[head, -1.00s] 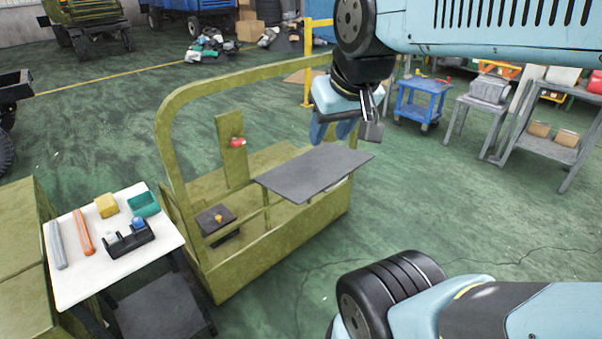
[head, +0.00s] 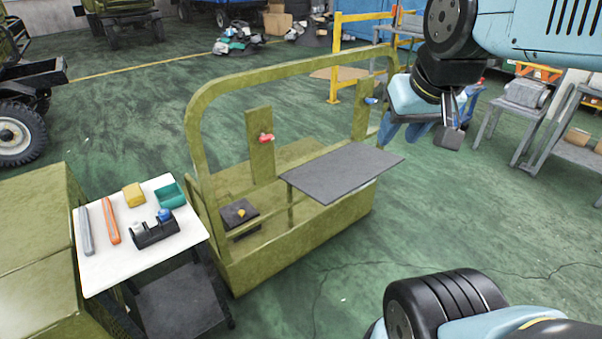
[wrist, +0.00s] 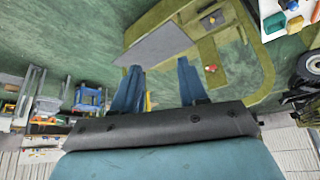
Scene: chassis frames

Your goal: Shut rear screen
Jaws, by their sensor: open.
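A flat dark grey panel (head: 342,172), which may be the rear screen, lies nearly level on the right part of an olive-green frame (head: 290,255) with a tall rounded hoop (head: 195,110). My gripper (head: 403,132) is open and empty, above and to the right of the panel, apart from it in the picture. In the wrist view my two blue fingers (wrist: 160,88) are spread, with the panel (wrist: 154,45) just beyond them. A post with a red knob (head: 266,138) and another with a blue knob (head: 371,100) stand inside the frame. The panel's hinge is not clear.
A white-topped table (head: 125,265) with small parts stands left of the frame. A yellow rail (head: 337,60) stands behind, and grey stands (head: 505,118) are at right.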

